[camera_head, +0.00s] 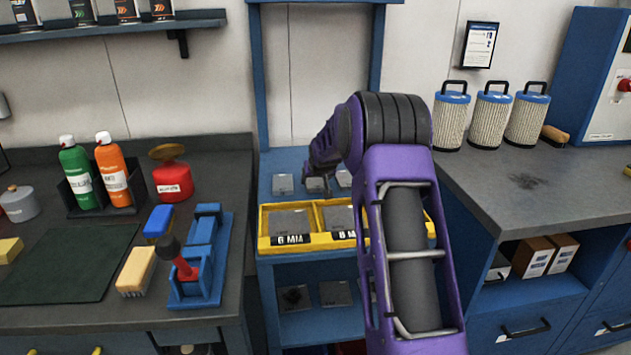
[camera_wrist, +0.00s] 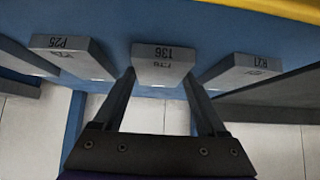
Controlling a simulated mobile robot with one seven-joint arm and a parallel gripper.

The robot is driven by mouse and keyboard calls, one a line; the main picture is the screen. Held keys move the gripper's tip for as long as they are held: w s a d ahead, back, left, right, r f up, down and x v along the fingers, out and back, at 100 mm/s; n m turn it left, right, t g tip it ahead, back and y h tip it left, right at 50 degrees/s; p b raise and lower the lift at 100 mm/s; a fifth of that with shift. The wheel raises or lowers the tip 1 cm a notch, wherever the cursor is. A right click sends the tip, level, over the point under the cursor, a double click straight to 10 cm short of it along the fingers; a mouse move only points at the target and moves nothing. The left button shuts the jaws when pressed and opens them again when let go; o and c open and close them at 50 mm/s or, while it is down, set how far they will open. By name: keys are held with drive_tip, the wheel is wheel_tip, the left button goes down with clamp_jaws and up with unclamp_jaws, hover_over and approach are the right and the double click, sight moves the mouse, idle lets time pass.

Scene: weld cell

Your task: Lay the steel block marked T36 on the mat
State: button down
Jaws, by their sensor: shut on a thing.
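The grey steel block marked T36 (camera_wrist: 162,64) is between the two fingers of my gripper (camera_wrist: 160,76) in the wrist view. My gripper is shut on it. In the head view my gripper (camera_head: 318,176) is at the blue rack, over the row of blocks behind the yellow tray, and largely hides the T36 block. I cannot tell whether the block still touches the shelf. The dark green mat (camera_head: 70,262) lies flat and bare on the left bench.
A block marked P25 (camera_wrist: 70,54) and another with a hard-to-read mark (camera_wrist: 240,70) flank T36. The yellow tray (camera_head: 264,222) holds blocks in front. A brush (camera_head: 136,272), blue stand (camera_head: 203,262) and spray cans (camera_head: 78,175) stand around the mat.

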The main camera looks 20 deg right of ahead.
sight(315, 182)
wheel_tip(315, 182, up, 10)
drive_tip(key=p, duration=0.1)
